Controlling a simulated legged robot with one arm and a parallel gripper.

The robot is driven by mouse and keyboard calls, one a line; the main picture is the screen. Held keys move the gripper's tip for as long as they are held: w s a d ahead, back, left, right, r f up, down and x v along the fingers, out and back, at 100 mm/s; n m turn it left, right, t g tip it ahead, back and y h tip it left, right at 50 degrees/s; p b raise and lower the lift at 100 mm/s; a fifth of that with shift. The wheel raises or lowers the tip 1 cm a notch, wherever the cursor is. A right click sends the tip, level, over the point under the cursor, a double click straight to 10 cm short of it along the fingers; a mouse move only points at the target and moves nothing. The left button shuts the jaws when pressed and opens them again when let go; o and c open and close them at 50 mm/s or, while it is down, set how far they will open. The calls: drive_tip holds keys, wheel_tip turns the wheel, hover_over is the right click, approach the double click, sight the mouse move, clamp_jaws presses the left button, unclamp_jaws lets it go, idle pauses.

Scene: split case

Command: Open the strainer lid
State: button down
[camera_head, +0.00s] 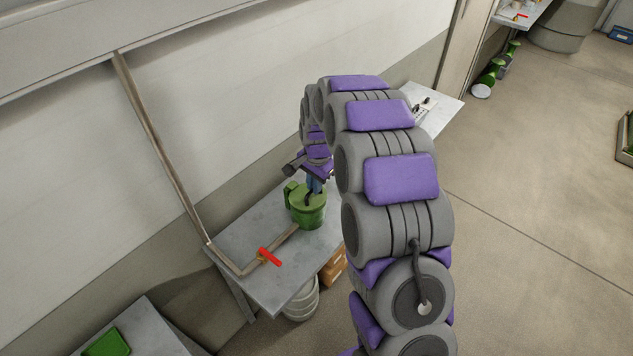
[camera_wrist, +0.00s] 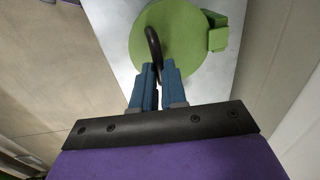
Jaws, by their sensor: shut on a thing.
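The green strainer (camera_head: 309,215) stands on a grey metal table, joined to a pipe at its lower left. Its round green lid (camera_wrist: 187,38) lies flat on top in the wrist view, with a green block-shaped hinge (camera_wrist: 218,33) at its right side. A dark curved handle (camera_wrist: 151,42) rises from the lid. My gripper (camera_wrist: 158,68), with blue fingers, is shut on the handle near the lid's edge. In the head view my gripper (camera_head: 314,186) is small and reaches down over the strainer.
The metal table (camera_head: 287,278) carries a pipe with a red valve handle (camera_head: 270,257) left of the strainer. A wall (camera_head: 200,100) runs close behind. A metal keg (camera_head: 301,302) and a brown box (camera_head: 334,266) are below the table. Open floor (camera_head: 520,240) lies to the right.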

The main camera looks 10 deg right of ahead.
sight(303, 191)
drive_tip(key=shift+w+a+r+g+h+p, duration=0.15)
drive_tip(key=shift+w+r+g+p, duration=0.1)
drive_tip(key=shift+r+p, duration=0.2)
drive_tip(key=shift+w+a+r+g+h+p, duration=0.15)
drive_tip(key=shift+r+g+p, duration=0.15)
drive_tip(key=shift+p, duration=0.15)
drive_tip(key=shift+w+a+r+g+h+p, duration=0.5)
drive_tip(key=shift+w+g+h+p, duration=0.2)
drive_tip(key=shift+p, duration=0.4)
drive_tip(key=w+a+r+p, duration=0.1)
drive_tip(key=w+a+p, duration=0.4)
drive_tip(key=w, duration=0.1)
drive_tip(key=shift+w+a+r, duration=0.15)
drive_tip(key=shift+w+r, duration=0.1)
drive_tip(key=shift+w, duration=0.1)
